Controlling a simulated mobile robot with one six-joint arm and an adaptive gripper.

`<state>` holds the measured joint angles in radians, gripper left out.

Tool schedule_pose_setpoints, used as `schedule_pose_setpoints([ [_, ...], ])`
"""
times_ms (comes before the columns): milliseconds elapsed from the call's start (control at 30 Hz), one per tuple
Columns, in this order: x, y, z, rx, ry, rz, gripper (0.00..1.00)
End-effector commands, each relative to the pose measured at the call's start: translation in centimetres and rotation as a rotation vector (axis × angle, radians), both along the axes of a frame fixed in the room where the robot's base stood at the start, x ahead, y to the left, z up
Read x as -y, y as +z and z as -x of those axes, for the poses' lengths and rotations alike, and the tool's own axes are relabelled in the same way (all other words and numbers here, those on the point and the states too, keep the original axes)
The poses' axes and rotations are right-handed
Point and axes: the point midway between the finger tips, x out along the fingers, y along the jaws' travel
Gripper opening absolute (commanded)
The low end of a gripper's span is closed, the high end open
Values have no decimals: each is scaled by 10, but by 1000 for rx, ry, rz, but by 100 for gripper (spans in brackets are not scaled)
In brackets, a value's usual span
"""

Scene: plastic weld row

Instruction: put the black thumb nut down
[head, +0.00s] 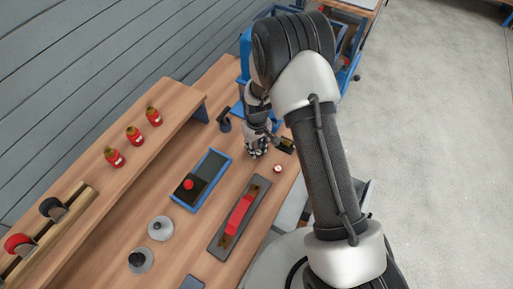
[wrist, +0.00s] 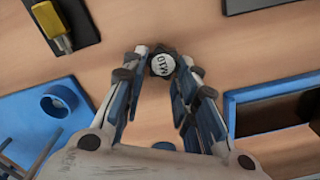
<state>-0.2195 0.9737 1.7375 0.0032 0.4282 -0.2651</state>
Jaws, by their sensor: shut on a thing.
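The black thumb nut (wrist: 162,65), dark-sided with a pale, lettered round top, sits between my fingertips in the wrist view. My gripper (wrist: 164,73) is shut on it, one finger on each side. In the head view my gripper (head: 257,150) is low over the wooden bench, beyond the blue-framed tray. The nut cannot be made out there. I cannot tell whether the nut touches the bench.
The blue-framed tray (wrist: 230,112) lies right of my fingers. A yellow-handled tool (wrist: 54,26) lies on a dark mat at upper left. A blue holder with a ring (wrist: 56,104) is at left. A small red-and-white round piece (head: 277,169) stands near the bench edge.

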Motion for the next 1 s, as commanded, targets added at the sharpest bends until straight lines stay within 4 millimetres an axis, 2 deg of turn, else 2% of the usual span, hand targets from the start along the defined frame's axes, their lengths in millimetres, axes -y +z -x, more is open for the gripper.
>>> schedule_pose_setpoints([
  [400, 0, -8, 0, 1, 0, 0, 6],
  [433, 0, -7, 0, 1, 0, 0, 29],
  [500, 0, -6, 0, 1, 0, 0, 34],
  [700, 0, -6, 0, 1, 0, 0, 47],
  [1000, 0, -5, 0, 1, 0, 0, 48],
])
